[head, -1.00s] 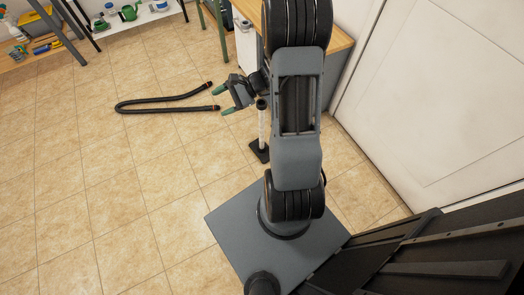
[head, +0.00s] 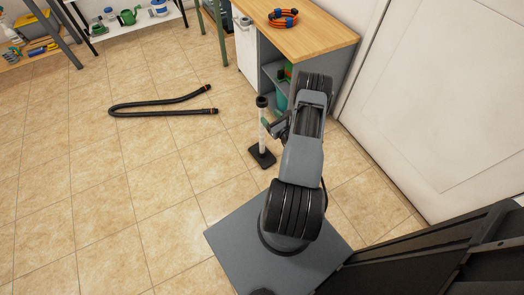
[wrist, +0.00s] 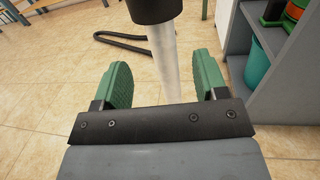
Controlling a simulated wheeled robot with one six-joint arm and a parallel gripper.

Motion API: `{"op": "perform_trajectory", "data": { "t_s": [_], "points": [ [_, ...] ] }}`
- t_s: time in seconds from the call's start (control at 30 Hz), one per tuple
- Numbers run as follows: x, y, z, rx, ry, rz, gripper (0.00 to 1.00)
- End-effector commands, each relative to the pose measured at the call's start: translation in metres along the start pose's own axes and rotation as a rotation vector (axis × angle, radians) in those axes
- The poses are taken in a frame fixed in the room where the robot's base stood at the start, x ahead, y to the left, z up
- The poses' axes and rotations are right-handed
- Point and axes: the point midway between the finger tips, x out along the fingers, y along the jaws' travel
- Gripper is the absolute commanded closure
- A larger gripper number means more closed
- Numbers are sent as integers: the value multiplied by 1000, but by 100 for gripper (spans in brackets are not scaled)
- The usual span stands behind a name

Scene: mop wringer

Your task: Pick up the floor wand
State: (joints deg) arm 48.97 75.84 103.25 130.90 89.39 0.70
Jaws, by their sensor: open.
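The floor wand (head: 262,131) stands upright on the tiles, with a black top, a pale tube and a flat black foot. In the wrist view its tube (wrist: 170,62) runs between the two green fingers, with the black top nearest the camera. My gripper (wrist: 160,78) is open, with a finger on each side of the tube and a gap visible at both sides. In the head view my gripper (head: 270,127) is beside the tube, partly hidden by my arm. The wand's foot is hidden in the wrist view.
A black hose (head: 150,106) lies looped on the floor at left. A wood-topped workbench (head: 318,34) with open shelves stands close on the right, holding a coiled orange cable (head: 283,17). A white door is further right.

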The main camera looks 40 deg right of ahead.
Motion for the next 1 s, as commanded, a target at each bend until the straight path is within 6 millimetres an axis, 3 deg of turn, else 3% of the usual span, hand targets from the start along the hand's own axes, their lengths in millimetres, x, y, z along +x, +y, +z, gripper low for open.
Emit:
{"op": "perform_trajectory", "data": {
  "t_s": [0.13,0.47,0.73,1.0],
  "points": [
    [23,1,-1,-2,-1,4,34],
    [45,0,0,-2,-2,4,34],
    [80,-1,0,-1,-2,5,34],
    [89,-2,1,0,0,2,34]
  ]
}}
